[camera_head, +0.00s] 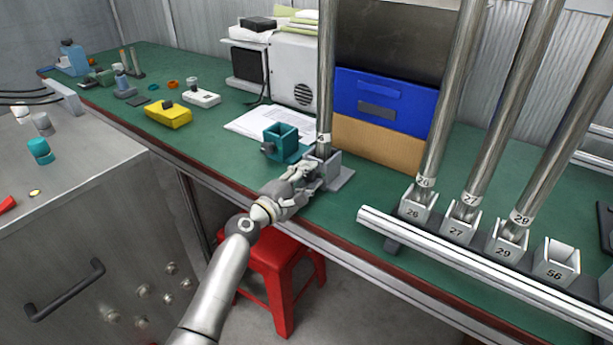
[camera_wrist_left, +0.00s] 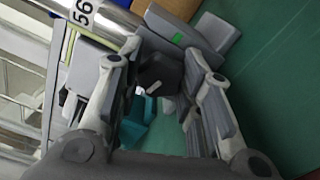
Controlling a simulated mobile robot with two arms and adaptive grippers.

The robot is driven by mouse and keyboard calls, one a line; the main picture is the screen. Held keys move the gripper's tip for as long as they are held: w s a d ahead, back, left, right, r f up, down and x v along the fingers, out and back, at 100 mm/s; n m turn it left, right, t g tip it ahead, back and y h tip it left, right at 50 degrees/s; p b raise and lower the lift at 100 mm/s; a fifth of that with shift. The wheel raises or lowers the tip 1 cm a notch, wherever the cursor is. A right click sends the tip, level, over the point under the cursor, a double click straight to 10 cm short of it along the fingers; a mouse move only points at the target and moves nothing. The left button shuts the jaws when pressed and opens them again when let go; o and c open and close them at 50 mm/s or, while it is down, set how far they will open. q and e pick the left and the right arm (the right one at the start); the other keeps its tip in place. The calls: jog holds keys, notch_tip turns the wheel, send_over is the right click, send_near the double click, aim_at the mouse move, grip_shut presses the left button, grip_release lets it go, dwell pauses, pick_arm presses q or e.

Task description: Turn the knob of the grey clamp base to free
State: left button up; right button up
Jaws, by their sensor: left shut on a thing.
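The grey clamp base (camera_head: 341,178) stands near the front edge of the green bench, with an upright metal tube (camera_head: 326,75) in it. In the left wrist view the grey clamp base (camera_wrist_left: 186,36) carries a small green mark, and the tube (camera_wrist_left: 112,20) has a label reading 56. My left gripper (camera_head: 308,177) reaches it from the front left. It is shut on the dark knob (camera_wrist_left: 160,73), which sits between the fingers. My right gripper is not in view.
A teal clamp base (camera_head: 281,142) stands close behind the gripper. A rail at the right has several numbered sockets (camera_head: 462,225), some holding tall tubes (camera_head: 493,95); socket 56 (camera_head: 557,262) is empty. Blue box (camera_head: 382,98) behind; red stool (camera_head: 275,268) below.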

pick_arm(q)
jog(key=o, duration=1)
jog(key=shift+f, duration=0.1)
jog(key=shift+o, duration=0.2)
jog(key=v, duration=1.2)
